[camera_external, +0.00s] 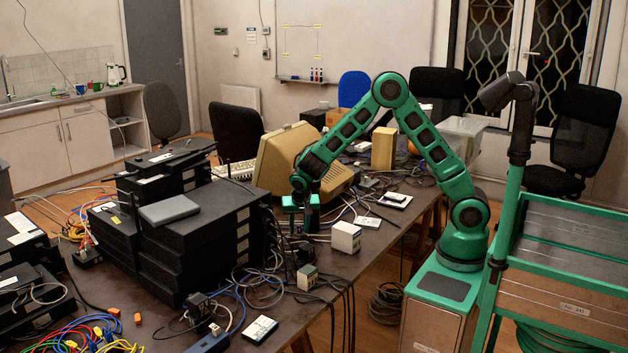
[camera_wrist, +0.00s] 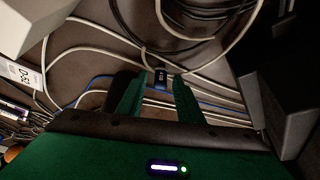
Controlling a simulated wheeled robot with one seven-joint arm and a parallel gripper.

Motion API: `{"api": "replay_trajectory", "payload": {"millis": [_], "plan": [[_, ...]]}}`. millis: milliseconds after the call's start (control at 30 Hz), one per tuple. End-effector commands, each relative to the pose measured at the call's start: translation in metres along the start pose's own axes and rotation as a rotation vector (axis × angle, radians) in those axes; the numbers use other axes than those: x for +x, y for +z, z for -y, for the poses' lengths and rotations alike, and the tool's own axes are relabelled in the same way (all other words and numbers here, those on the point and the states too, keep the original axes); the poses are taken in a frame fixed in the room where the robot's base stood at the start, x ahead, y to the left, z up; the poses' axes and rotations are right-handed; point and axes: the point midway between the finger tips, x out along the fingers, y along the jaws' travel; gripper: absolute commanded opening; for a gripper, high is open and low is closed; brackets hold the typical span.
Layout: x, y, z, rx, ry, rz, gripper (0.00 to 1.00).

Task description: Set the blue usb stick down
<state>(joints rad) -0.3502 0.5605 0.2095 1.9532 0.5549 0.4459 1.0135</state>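In the wrist view a small dark blue usb stick (camera_wrist: 160,78) with a pale mark shows between and just beyond my fingertips. A strip of dark table shows on each side of it, so the fingers look apart from it. My gripper (camera_wrist: 160,88) is open, one green finger to the left of the stick and one to the right. I cannot tell its exact height over the table. In the external view my gripper (camera_external: 301,228) points down over the cluttered table, beside the black stacked boxes; the stick cannot be made out there.
Loose cables (camera_wrist: 205,60) run across the table around the stick. Black stacked units (camera_external: 205,240) stand close left of my gripper, a white cube box (camera_external: 346,237) close right, and a beige monitor (camera_external: 285,165) behind. A small box (camera_external: 307,277) sits nearer the front edge.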

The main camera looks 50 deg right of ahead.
Motion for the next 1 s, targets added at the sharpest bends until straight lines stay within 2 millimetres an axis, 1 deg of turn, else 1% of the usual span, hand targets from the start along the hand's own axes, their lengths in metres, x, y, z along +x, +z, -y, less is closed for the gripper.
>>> {"api": "replay_trajectory", "payload": {"millis": [267,367,467,800,1000], "plan": [[-0.001,-0.001,0.000,0.000,0.000,0.000,0.32],[-0.008,-0.001,0.001,0.000,-0.002,-0.001,0.32],[-0.021,-0.001,0.001,-0.001,-0.004,-0.001,0.32],[-0.088,-0.001,0.001,0.000,-0.004,-0.001,0.32],[-0.114,-0.001,0.001,0.000,-0.003,-0.001,0.32]]}}
